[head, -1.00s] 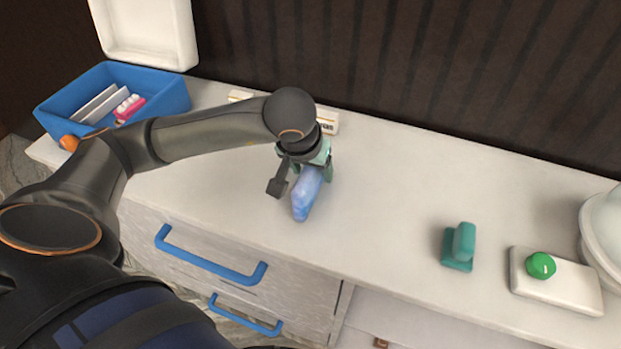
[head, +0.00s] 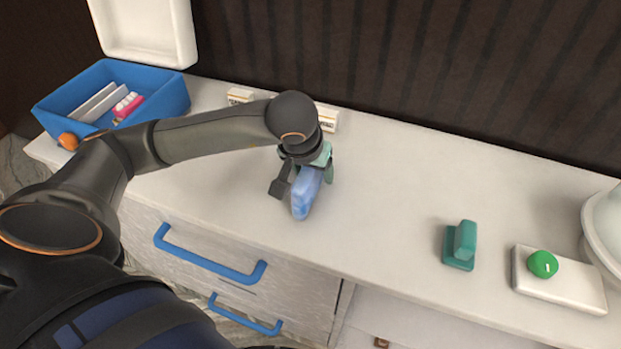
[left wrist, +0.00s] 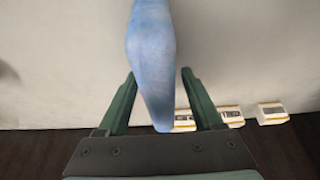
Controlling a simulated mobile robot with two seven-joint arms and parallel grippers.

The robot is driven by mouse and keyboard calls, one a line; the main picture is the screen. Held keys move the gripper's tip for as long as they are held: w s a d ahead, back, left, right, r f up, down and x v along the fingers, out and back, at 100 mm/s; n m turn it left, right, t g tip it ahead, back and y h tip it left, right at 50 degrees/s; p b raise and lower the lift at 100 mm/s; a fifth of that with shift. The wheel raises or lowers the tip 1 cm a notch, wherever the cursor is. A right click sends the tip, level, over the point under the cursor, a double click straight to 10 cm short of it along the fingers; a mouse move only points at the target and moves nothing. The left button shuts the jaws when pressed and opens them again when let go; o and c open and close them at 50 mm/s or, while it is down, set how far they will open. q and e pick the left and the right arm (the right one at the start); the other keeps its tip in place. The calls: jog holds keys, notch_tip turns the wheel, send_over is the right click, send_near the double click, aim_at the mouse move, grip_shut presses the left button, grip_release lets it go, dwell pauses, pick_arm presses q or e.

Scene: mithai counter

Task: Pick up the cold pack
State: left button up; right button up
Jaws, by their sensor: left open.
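The cold pack (head: 305,195) is a light blue, narrow pack on the white counter, below my left gripper in the head view. In the left wrist view the cold pack (left wrist: 151,55) runs down between the two green fingers. My left gripper (head: 308,172) is open around it, with a visible gap on each side in the wrist view (left wrist: 158,85). The upper part of the pack is partly hidden by the gripper in the head view. My right gripper is not in view.
A blue box (head: 170,95) with an open white lid (head: 145,30) holds cards and a pink item at left. Small labelled blocks (head: 327,118) stand behind the gripper. A teal block (head: 461,246) and a white plate with a green knob (head: 542,264) are at right. The counter between is clear.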

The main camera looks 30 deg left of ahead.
pick_arm(q)
jog(key=shift+f, duration=0.1)
jog(key=shift+c, duration=0.4)
grip_shut()
dwell(0.3)
